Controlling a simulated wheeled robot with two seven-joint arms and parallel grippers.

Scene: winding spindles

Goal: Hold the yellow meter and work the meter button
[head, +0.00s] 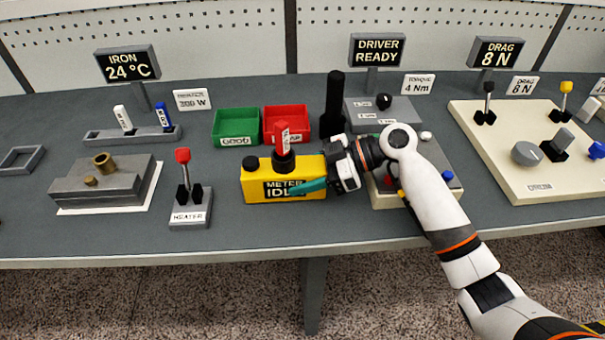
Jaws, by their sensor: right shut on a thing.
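The yellow meter (256,188) stands on the bench left of centre, its front panel reading "METER IDLE", partly covered by a finger. A round black button-like cap (251,163) sits on its top left. A red labelled piece (282,136) stands upright in a black collar on the meter's top. My right gripper (312,184) reaches in from the right and is shut on the yellow meter at its right end. One teal finger lies across the front face; the other finger is hidden behind the meter. Nothing touches the black cap. My left gripper is not in view.
A heater switch (190,208) with a red lever stands left of the meter. Green (236,124) and red (285,113) bins sit behind it, beside a black upright driver (334,98). A cream control board (540,178) is at right. The bench front before the meter is clear.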

